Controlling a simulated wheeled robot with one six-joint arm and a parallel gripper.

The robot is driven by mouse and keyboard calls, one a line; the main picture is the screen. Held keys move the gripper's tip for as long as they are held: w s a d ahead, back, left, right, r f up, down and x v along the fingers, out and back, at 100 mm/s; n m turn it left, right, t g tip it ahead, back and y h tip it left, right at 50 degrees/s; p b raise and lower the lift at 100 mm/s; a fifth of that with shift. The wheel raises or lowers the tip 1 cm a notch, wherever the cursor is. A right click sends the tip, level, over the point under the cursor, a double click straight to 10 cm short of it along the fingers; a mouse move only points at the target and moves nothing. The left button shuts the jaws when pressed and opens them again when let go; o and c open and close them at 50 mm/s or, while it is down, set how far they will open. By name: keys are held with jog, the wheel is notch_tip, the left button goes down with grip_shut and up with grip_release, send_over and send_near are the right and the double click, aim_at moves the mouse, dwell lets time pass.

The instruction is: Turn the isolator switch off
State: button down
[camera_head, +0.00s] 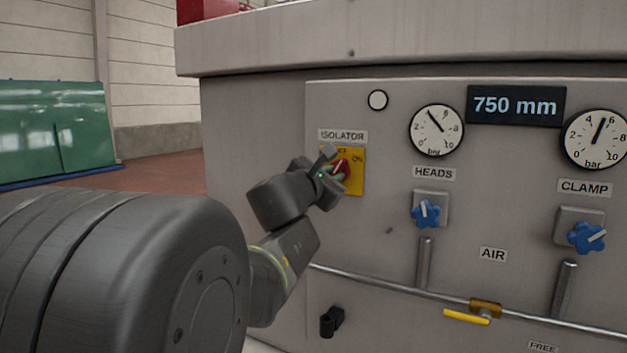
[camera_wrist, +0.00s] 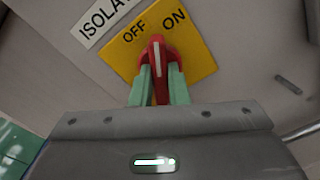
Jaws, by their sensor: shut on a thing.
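The isolator switch is a red knob (camera_head: 343,167) on a yellow plate (camera_head: 357,182) under the ISOLATOR label (camera_head: 342,136). In the wrist view the knob (camera_wrist: 157,52) carries a white line, and the plate (camera_wrist: 195,58) reads OFF and ON. The line points between the two words. My gripper (camera_head: 336,172) is at the switch, coming in from the left. In the wrist view its two green fingers (camera_wrist: 158,88) are shut on the red knob, one on each side. My gripper hides part of the plate and the OFF word in the head view.
Right of the switch are the HEADS knob (camera_head: 428,213), the CLAMP knob (camera_head: 586,237), two gauges and a 750 mm display (camera_head: 515,105). A pipe with a yellow lever (camera_head: 466,317) runs below. A black handle (camera_head: 331,321) sits low on the panel.

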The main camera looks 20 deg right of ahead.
jog(key=n, duration=0.6)
jog(key=shift+f+n, duration=0.1)
jog(key=shift+n, duration=0.2)
dwell(0.4)
jog(key=c, duration=1.4)
grip_release()
jog(key=shift+s+a, duration=0.1)
jog(key=shift+s, duration=0.05)
jog(key=v, duration=1.3)
jog(key=shift+a+p, duration=0.25)
jog(key=shift+p, duration=0.15)
jog(key=shift+s, duration=0.15)
jog(key=b+x, duration=0.1)
jog(key=x, duration=1.3)
jog(key=shift+s, duration=0.1)
